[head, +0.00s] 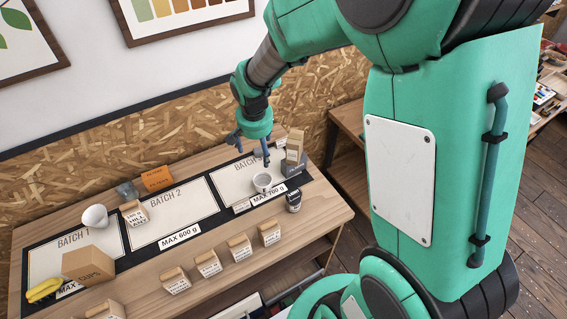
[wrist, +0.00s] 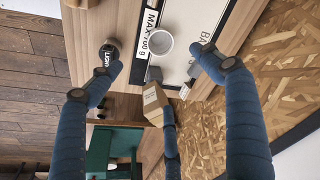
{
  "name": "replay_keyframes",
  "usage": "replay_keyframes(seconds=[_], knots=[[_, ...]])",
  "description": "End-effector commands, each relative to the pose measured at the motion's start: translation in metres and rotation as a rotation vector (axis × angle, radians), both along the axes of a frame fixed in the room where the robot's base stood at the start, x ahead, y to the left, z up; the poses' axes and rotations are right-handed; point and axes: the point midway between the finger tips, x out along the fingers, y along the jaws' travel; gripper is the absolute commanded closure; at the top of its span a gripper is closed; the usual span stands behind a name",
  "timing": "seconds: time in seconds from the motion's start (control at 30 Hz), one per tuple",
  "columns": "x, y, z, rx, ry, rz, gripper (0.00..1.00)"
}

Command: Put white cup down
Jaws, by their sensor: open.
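A white cup (head: 263,183) stands upright on the Batch 3 mat (head: 232,184), near its front edge by the MAX 700 g label. The cup also shows in the wrist view (wrist: 158,42), beyond my fingertips. My gripper (head: 254,146) is above and behind the cup, with its fingers spread. In the wrist view my gripper (wrist: 160,66) is open, with nothing between its fingers, and the cup appears apart from them. A second white cup (head: 95,216) lies tilted at the top of the Batch 1 mat (head: 47,262).
A dark jar (head: 293,201) stands at front right. Several small bags line the front, including one (head: 239,247). A cardboard box (head: 88,264) and bananas (head: 44,290) are at left. Batch 2 is mostly clear.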

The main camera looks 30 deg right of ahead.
Motion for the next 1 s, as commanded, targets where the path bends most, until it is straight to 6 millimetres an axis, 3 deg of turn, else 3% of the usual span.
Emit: replay_keyframes(seconds=[0.03, 0.2, 0.5, 0.73, 1.0], knots=[[-0.007, 0.003, 0.018, -0.003, -0.017, 0.019, 0.21], [-0.036, 0.011, 0.069, -0.014, -0.057, 0.097, 0.21], [-0.098, 0.026, 0.141, -0.036, -0.128, 0.23, 0.21], [-0.151, 0.037, 0.182, -0.058, -0.184, 0.335, 0.21], [-0.215, 0.048, 0.213, -0.086, -0.248, 0.456, 0.21]])
